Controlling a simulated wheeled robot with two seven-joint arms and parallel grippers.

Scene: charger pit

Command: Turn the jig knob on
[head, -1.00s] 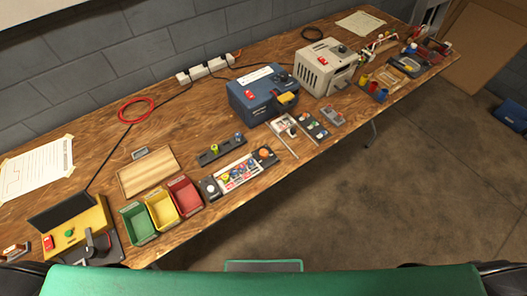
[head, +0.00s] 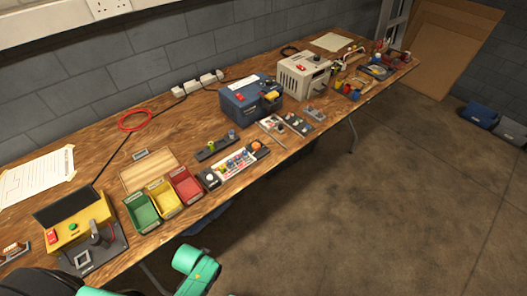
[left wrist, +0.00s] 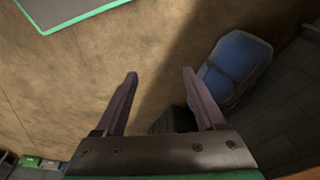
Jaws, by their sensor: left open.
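A yellow box (head: 87,229) with a red switch (head: 53,237) and a round green button (head: 73,226) stands at the left end of the bench in the head view. A dark plate (head: 105,252) with a grey lever-like part (head: 95,232) lies in front of it. I cannot tell which part is the jig knob. My right gripper is in neither view.
Green, yellow and red bins (head: 186,185) stand right of the yellow box. A blue box (head: 250,101) and a beige box (head: 304,73) stand farther along the wooden bench. The floor (head: 350,220) in front is clear. A blue case (left wrist: 236,64) shows in the wrist view.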

